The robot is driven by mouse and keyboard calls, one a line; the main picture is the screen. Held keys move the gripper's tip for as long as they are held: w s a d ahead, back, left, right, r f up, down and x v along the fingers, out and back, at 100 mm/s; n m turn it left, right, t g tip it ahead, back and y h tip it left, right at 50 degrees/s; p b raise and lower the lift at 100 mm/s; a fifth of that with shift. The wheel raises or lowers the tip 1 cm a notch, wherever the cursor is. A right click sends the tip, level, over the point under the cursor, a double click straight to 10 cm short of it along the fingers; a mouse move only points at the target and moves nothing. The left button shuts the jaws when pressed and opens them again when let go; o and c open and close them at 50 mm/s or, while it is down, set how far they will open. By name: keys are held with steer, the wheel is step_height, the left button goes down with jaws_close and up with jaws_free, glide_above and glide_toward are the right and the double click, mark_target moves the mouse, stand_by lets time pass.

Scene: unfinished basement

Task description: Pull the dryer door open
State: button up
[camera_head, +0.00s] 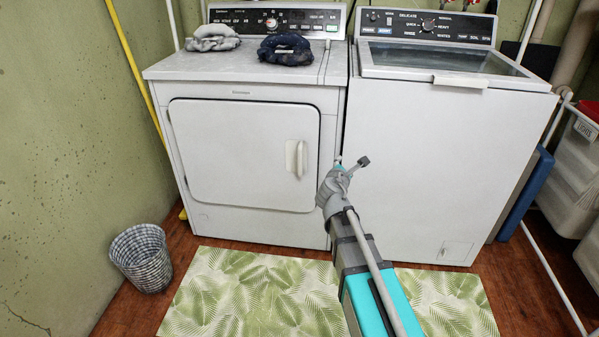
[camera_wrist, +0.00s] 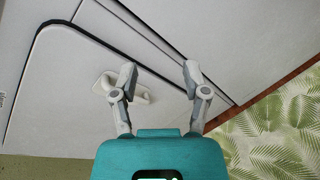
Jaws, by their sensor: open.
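The white dryer (camera_head: 255,150) stands at the left. Its door (camera_head: 240,155) is closed, with a pale vertical handle (camera_head: 295,158) near the door's right edge. My gripper (camera_head: 350,163) is in front of the dryer's right edge, to the right of the handle. In the wrist view my gripper (camera_wrist: 160,78) has its two fingers spread wide with nothing between them. The handle (camera_wrist: 122,92) shows there beside and partly behind the left finger. I cannot tell whether that finger touches it. The door (camera_wrist: 75,90) fills the left of the wrist view.
A washer (camera_head: 440,150) stands close on the dryer's right. A leaf-patterned mat (camera_head: 250,290) covers the floor in front. A woven basket (camera_head: 140,257) stands at the left, by the wall.

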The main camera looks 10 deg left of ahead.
mark_target(300, 160)
steer(key=w+a+f+n+t+y+b, duration=0.1)
steer(key=a+f+n+y+b, duration=0.2)
steer(key=a+f+n+b, duration=0.1)
steer(key=w+a+f+n+t+y+b, duration=0.1)
steer(key=a+f+n+y+b, duration=0.2)
steer(key=a+n+b, duration=0.3)
steer(key=a+f+n, duration=0.1)
steer(key=a+n, duration=0.1)
steer(key=a, duration=0.1)
steer(key=shift+f+n+b, duration=0.3)
steer(key=shift+a, duration=0.1)
steer(key=w, duration=0.4)
steer(key=w+a, duration=0.1)
steer(key=w, duration=0.4)
steer(key=w+a, duration=0.1)
steer(key=w, duration=0.3)
steer(key=shift+w+a, duration=0.1)
steer(key=shift+w, duration=0.2)
jaws_close()
